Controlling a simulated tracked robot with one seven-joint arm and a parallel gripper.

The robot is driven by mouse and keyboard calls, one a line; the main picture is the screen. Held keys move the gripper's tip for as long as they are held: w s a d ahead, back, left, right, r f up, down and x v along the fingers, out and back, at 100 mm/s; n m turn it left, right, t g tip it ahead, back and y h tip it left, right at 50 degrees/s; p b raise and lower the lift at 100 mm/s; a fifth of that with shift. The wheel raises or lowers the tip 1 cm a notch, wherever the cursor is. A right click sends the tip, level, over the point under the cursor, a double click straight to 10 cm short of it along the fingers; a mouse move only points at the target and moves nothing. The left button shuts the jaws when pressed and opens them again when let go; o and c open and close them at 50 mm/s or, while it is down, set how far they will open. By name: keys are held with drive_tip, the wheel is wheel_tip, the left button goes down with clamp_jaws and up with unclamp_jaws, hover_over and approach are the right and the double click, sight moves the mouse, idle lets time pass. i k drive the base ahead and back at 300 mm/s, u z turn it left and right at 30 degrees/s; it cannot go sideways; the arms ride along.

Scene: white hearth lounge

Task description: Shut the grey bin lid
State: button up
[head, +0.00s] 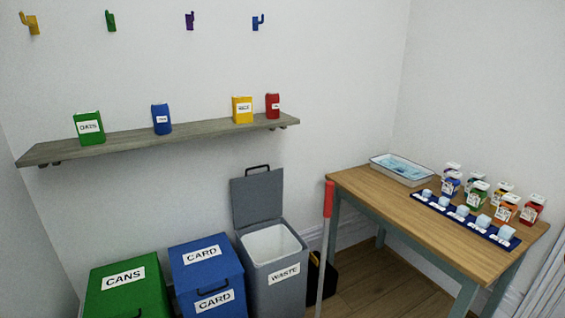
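The grey bin (277,285) labelled WASTE stands on the floor against the wall, at the lower middle of the head view. Its grey lid (258,200) is open and stands upright at the back of the bin, with a black handle (257,168) at its top edge. The white inside of the bin (272,246) shows and looks empty as far as I can see. My gripper is not in view.
A red-topped pole (328,199) rises close on the right. A wooden table (380,190) holds a tray and several cartons. A shelf (200,133) hangs above.

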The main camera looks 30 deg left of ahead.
sight(258, 197)
drive_tip(key=i, duration=0.95)
drive_tip(key=u, duration=0.75)
drive_tip(key=i, duration=0.5)
drive_tip(key=u, duration=0.4)
drive_tip(key=k, duration=0.75)
drive_tip(key=u, duration=0.25)
drive_tip(key=i, duration=0.75)
drive_tip(key=z, duration=0.15)
